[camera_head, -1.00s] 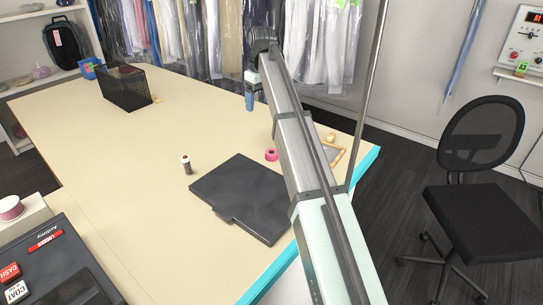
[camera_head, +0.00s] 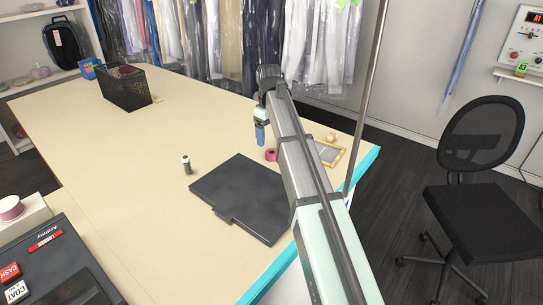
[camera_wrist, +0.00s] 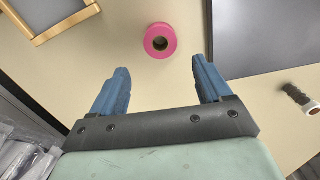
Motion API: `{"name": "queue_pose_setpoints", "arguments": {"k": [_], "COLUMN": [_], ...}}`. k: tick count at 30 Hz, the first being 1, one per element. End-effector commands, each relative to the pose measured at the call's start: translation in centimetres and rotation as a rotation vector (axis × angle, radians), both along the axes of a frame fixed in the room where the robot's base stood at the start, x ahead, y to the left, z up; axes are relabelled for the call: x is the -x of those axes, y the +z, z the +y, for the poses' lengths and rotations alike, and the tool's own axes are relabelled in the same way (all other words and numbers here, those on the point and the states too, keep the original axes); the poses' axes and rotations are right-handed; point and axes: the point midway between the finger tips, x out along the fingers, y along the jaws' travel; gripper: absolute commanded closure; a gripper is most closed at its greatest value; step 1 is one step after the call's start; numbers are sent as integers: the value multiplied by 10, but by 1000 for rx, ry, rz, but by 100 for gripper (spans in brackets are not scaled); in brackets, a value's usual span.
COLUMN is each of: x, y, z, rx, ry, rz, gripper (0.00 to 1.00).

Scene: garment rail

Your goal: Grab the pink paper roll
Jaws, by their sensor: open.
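The pink paper roll (camera_head: 271,155) lies on the beige table, between the dark flat case and my arm. In the wrist view the pink paper roll (camera_wrist: 160,41) shows its round end with a dark hole, ahead of the fingertips and roughly midway between them. My gripper (camera_head: 261,140) is above the table, just beyond the roll in the head view. In the wrist view my gripper (camera_wrist: 159,72) has its two blue fingers wide apart with nothing between them. The roll is apart from both fingers.
A dark flat case (camera_head: 245,197) lies close to the roll, and it also shows in the wrist view (camera_wrist: 265,35). A wooden frame (camera_head: 328,153) lies on the other side. A small dark-and-white spool (camera_head: 186,165) stands to the left. A black mesh bin (camera_head: 124,88) stands farther back.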

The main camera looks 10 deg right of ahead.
Motion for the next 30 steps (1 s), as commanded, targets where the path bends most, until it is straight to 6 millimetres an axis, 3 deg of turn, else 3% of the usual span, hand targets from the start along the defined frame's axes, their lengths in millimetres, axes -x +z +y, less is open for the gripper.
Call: {"name": "queue_pose_setpoints", "arguments": {"k": [8, 18, 26, 30], "x": [4, 13, 12, 12], "y": [-12, -51, -55, -55], "z": [-2, -6, -6, -6], "rx": [0, 0, -1, 0], "ry": [0, 0, 0, 0], "rz": [1, 1, -1, 0], "gripper": [22, 22, 22, 33]}}
